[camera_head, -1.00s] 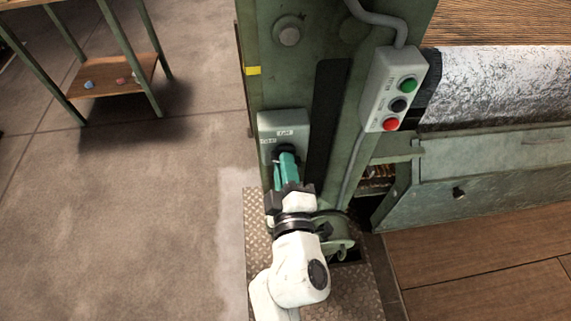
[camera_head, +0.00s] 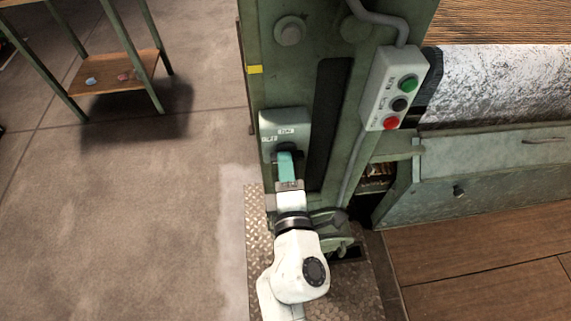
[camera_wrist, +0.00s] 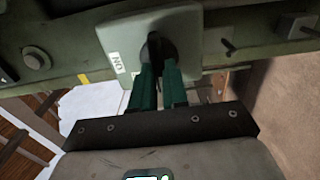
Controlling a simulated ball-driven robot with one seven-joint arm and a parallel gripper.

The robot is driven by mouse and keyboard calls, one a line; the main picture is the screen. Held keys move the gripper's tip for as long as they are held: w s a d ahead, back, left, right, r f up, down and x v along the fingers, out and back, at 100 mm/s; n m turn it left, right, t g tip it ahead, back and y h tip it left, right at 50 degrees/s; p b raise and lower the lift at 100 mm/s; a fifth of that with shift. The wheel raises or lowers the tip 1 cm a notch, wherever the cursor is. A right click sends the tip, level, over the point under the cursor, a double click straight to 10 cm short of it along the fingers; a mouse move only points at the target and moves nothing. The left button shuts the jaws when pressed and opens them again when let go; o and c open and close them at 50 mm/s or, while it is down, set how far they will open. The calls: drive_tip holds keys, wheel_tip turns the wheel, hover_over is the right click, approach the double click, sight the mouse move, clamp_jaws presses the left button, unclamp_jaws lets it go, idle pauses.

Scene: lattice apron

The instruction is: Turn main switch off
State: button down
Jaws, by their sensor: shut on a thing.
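The main switch is a grey-green box (camera_head: 284,122) on the green machine post, with a dark rotary knob and small white labels. In the wrist view the box (camera_wrist: 118,32) fills the top middle, with its black knob (camera_wrist: 154,46) and a label reading ON to the left. My gripper (camera_head: 286,158) reaches up to the box from below. In the wrist view its teal fingers (camera_wrist: 158,72) are shut on the knob, which they partly hide. I cannot read the other label clearly.
A grey button box (camera_head: 394,88) with green, black and red buttons is right of the switch, a cable running from it. A bolt (camera_head: 290,32) sticks out above. A shelf stand (camera_head: 118,75) is at the upper left.

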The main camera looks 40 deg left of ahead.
drive_tip(key=shift+s+f, duration=0.1)
drive_tip(key=c, duration=1.1)
unclamp_jaws()
drive_tip(key=shift+c, duration=0.2)
drive_tip(key=shift+d, duration=0.1)
drive_tip(key=p+v, duration=0.1)
drive_tip(key=v, duration=0.9)
drive_tip(key=shift+s+d, duration=0.15)
drive_tip(key=shift+d, duration=0.05)
